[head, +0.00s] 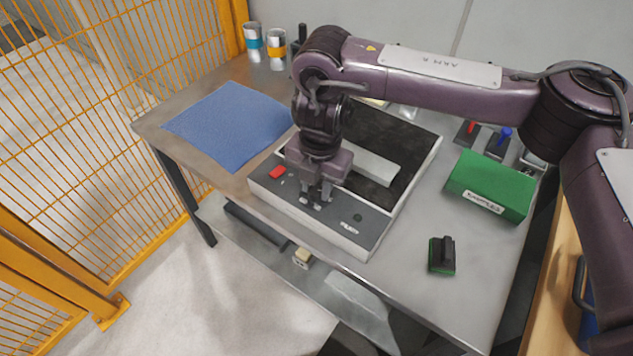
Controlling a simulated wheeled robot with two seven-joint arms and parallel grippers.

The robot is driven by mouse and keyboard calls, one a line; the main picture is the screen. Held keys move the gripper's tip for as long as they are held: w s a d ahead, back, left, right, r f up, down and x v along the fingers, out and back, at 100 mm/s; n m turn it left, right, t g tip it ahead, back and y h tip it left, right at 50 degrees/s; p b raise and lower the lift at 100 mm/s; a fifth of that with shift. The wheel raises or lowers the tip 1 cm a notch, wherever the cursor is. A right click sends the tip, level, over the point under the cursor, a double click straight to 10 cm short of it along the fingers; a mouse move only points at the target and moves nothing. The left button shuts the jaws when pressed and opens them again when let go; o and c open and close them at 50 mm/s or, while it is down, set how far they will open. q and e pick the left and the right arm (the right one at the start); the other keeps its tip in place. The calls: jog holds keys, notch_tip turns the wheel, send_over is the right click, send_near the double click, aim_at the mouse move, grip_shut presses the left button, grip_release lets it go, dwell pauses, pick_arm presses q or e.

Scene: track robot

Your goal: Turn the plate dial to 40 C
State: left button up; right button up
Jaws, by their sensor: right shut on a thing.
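The plate device (378,237) is a white box with a dark grey front panel and a dark top, standing on the metal table. A red switch (277,172) is at the left of its panel, and a small dark knob (357,217) is at the right. My right gripper (316,200) points down at the middle of the panel, its fingers closed around a small part there. The dial is mostly hidden by the fingers, and I cannot read its setting. My left gripper is not in view.
A blue mat (230,125) lies left of the device. A green samples box (491,185) stands to the right, with a black-and-green block (441,256) nearer the front. Cups (276,48) stand at the back left. An orange mesh fence (110,100) borders the left side.

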aim_at(319, 190)
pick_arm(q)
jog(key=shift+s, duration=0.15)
pick_arm(e)
jog(key=shift+r, duration=0.1)
jog(key=o, duration=0.6)
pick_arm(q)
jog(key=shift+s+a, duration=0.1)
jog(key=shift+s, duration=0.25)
pick_arm(e)
jog(key=o, duration=0.4)
jog(key=shift+r, duration=0.3)
jog(key=r, duration=0.6)
jog(key=shift+d+r+p, duration=0.2)
jog(key=shift+p, duration=0.2)
jog(key=shift+r, duration=0.35)
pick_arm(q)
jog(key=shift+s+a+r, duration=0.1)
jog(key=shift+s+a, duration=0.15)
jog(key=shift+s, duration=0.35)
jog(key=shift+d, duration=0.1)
pick_arm(e)
jog(key=shift+s, duration=0.1)
